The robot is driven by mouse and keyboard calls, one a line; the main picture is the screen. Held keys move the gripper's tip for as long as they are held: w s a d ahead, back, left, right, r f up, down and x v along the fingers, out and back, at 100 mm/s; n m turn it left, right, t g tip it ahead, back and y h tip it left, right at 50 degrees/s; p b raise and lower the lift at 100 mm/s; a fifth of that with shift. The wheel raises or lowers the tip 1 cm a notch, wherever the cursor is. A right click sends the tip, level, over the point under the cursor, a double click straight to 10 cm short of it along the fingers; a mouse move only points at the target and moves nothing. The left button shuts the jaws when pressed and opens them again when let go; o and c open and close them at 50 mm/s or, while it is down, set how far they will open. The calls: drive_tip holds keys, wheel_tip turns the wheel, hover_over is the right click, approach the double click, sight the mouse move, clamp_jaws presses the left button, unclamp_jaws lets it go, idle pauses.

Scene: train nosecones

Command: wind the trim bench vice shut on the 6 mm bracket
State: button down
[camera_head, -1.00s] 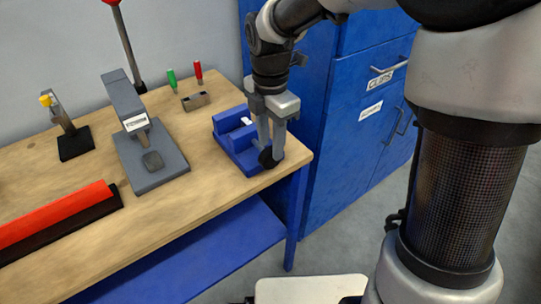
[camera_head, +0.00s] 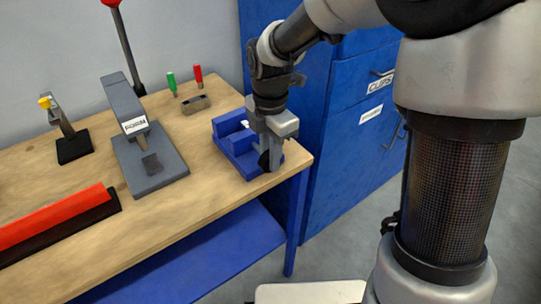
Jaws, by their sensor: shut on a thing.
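The blue bench vice (camera_head: 231,133) sits at the right end of the wooden bench. A dark round handle (camera_head: 264,160) is at its front right side. My gripper (camera_head: 269,162) points down at the vice's front and is shut on this handle. The fingers and wrist cover part of the vice and handle. A small white patch shows on top of the vice. I cannot make out the bracket between the jaws.
The wooden bench (camera_head: 95,235) carries a grey press-like fixture (camera_head: 168,168), a red bar on a black base (camera_head: 52,218), a yellow-tipped clamp (camera_head: 72,145) and a small block with red and green handles (camera_head: 195,104). Blue cabinets (camera_head: 350,165) stand close on the right.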

drive_tip(key=shift+r+p, duration=0.1)
drive_tip(key=shift+p, duration=0.25)
